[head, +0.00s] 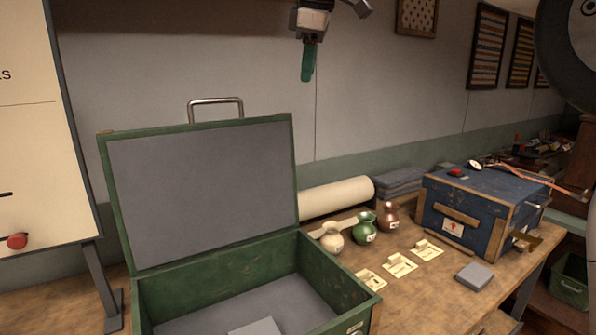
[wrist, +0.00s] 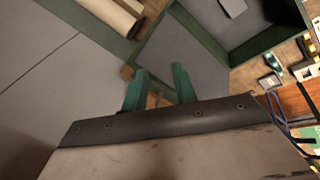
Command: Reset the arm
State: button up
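My gripper (head: 308,62) hangs at the top middle of the head view, well above the table and in front of the wall, with its green fingers pointing down. In the wrist view its two green fingers (wrist: 159,85) stand apart with nothing between them, so it is open and empty. The lid of the open green case shows behind the fingers in that view. My gripper appears clear of the things on the table.
The green case (head: 188,288) stands open, its lid upright. Right of it are a cream vase (head: 332,239), a green vase (head: 364,230), a brown vase (head: 388,215), several cards (head: 400,265), a grey block (head: 474,276) and a blue box (head: 480,205). A paper roll (head: 337,196) lies behind.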

jog(key=s+d+f+m+g+h, duration=0.1)
jog(key=s+d+f+m, duration=0.35)
jog(key=s+d, duration=0.4)
jog(key=s+d+f+m, duration=0.4)
jog(key=s+d+f, duration=0.2)
jog(key=s+d, duration=0.25)
jog(key=s+d+f+m, duration=0.4)
jog(key=s+f, duration=0.6)
jog(key=s+d+f+m+g, duration=0.1)
jog(key=s+d+f+m, duration=0.2)
jog(key=s+f, duration=0.7)
jog(key=shift+d+f+m, duration=0.15)
jog(key=shift+d+m, duration=0.25)
jog(key=shift+m, duration=0.05)
